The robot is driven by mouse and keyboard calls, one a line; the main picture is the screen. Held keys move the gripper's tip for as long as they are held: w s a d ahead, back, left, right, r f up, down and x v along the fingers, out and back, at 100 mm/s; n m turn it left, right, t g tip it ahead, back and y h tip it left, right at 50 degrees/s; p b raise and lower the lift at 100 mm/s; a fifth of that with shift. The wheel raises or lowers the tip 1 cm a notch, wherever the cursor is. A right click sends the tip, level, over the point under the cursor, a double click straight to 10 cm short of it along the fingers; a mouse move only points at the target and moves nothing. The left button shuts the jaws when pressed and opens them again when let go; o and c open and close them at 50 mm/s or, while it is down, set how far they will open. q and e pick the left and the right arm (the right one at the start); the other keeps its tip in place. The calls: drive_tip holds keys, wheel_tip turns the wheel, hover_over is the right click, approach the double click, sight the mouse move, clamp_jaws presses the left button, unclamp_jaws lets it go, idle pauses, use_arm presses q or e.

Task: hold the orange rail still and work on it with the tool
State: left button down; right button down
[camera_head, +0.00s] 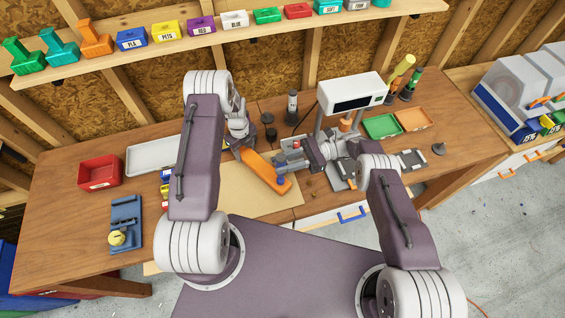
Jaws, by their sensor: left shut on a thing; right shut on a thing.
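The orange rail (262,170) lies slanted over a tan mat (232,198) on the wooden bench. My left gripper (241,143) is shut on the rail's upper left end; my wrist partly hides that end. My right gripper (297,152) comes in from the right and is shut on a small tool (281,169) with grey and blue parts. The tool is close to the rail's right side, near its lower end. I cannot tell whether the tool touches the rail. The jaws and the tool's tip are too small to make out clearly.
A white-topped device (352,93) stands behind my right wrist. A red bin (100,172), a grey tray (153,155) and a blue fixture (126,222) are on the left. Green (381,126) and orange (413,119) trays lie at the right.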

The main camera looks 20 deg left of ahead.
sight(282, 157)
drive_tip(key=shift+r, duration=0.1)
idle(0.3)
drive_tip(key=shift+r, duration=2.45)
use_arm(q)
drive_tip(key=c, duration=0.5)
unclamp_jaws()
wheel_tip(282, 157, up, 12)
drive_tip(key=shift+f, duration=0.1)
